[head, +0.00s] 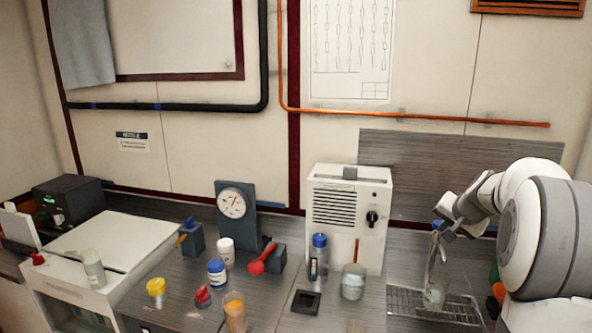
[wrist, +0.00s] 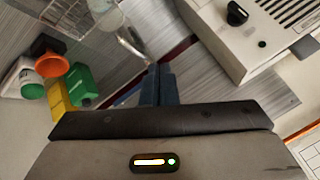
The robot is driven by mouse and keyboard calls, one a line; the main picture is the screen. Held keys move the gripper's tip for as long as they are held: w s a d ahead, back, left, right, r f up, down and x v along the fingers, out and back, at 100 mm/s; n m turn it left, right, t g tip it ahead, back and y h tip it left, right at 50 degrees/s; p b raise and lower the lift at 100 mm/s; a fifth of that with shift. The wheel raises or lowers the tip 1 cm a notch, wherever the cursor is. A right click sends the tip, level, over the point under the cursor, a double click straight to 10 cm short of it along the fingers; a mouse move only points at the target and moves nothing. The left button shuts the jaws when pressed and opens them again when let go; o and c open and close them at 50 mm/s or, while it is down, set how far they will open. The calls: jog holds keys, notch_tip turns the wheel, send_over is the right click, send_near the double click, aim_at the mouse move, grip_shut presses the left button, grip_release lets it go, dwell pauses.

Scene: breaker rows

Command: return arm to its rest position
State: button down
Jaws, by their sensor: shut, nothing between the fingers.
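My arm reaches in from the right of the head view, bent, with my gripper (head: 440,226) above a wire rack (head: 455,312) at the bench's right. In the wrist view my gripper (wrist: 158,78) shows two dark blue fingers pressed together with nothing between them. A clear glass vessel (head: 435,294) stands on the rack below the gripper.
A white vented box with a black knob (head: 372,217) stands left of my arm. In the wrist view, an orange funnel (wrist: 52,65) and green and yellow blocks (wrist: 62,102) lie left of the fingers.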

jog(key=s+a+n+g, duration=0.1)
jog(key=s+a+n, duration=0.1)
jog(key=s+a, duration=0.6)
jog(key=s+a+f+n+g, duration=0.2)
jog(key=s+a, duration=0.5)
jog(key=s, duration=0.5)
jog(key=s+a+f+n+g, duration=0.1)
jog(key=s+a+f+n, duration=0.2)
jog(key=s+a, duration=0.5)
jog(key=s+n, duration=0.1)
jog(key=s, duration=0.4)
jog(key=shift+s+a+f+n+g, duration=0.2)
jog(key=shift+s+n+g, duration=0.1)
jog(key=shift+g, duration=0.1)
dwell(1.9)
dwell(0.6)
